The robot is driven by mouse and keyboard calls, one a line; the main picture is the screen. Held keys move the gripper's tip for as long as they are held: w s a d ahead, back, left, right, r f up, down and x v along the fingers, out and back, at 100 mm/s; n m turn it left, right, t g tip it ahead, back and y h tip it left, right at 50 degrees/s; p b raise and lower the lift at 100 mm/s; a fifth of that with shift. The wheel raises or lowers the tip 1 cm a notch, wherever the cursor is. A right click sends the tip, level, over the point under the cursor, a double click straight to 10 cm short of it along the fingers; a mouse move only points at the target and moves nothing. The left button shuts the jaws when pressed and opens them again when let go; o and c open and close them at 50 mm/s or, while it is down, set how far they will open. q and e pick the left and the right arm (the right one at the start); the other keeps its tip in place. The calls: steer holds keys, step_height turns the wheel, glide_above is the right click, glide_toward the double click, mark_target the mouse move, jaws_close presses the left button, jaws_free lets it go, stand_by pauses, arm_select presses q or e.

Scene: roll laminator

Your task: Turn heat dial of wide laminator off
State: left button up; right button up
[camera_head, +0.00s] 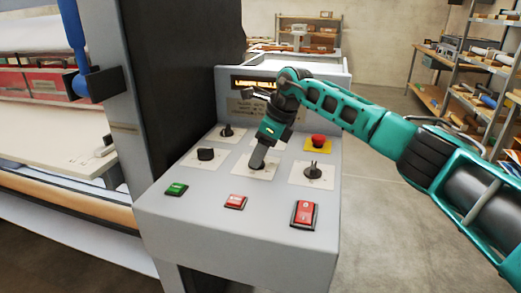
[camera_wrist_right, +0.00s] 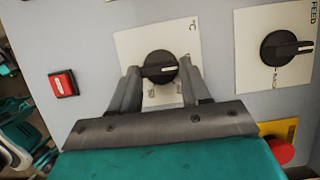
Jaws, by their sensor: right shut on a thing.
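The wide laminator's grey control panel (camera_head: 190,215) carries several black dials on pale plates. My right gripper (camera_head: 257,160) reaches down onto the middle dial, which it mostly hides in the head view. In the right wrist view this heat dial (camera_wrist_right: 158,66) is a round black knob on a white plate marked °C. The fingers of my right gripper (camera_wrist_right: 158,72) stand on either side of it, shut on it. The knob's white mark points toward the right of that view. My left gripper is not in view.
A FEED dial (camera_wrist_right: 284,47) and a red emergency stop (camera_wrist_right: 281,151) sit nearby. The panel's front holds a green button (camera_head: 176,189), a small red button (camera_head: 235,201) and a red switch (camera_head: 305,213). A dark upright (camera_head: 180,80) stands at left. Shelves (camera_head: 490,75) are far right.

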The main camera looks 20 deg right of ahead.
stand_by(0.5)
steer(key=o, duration=1.1)
steer(key=shift+c, duration=0.2)
steer(key=v, duration=1.3)
steer(key=shift+w, duration=0.1)
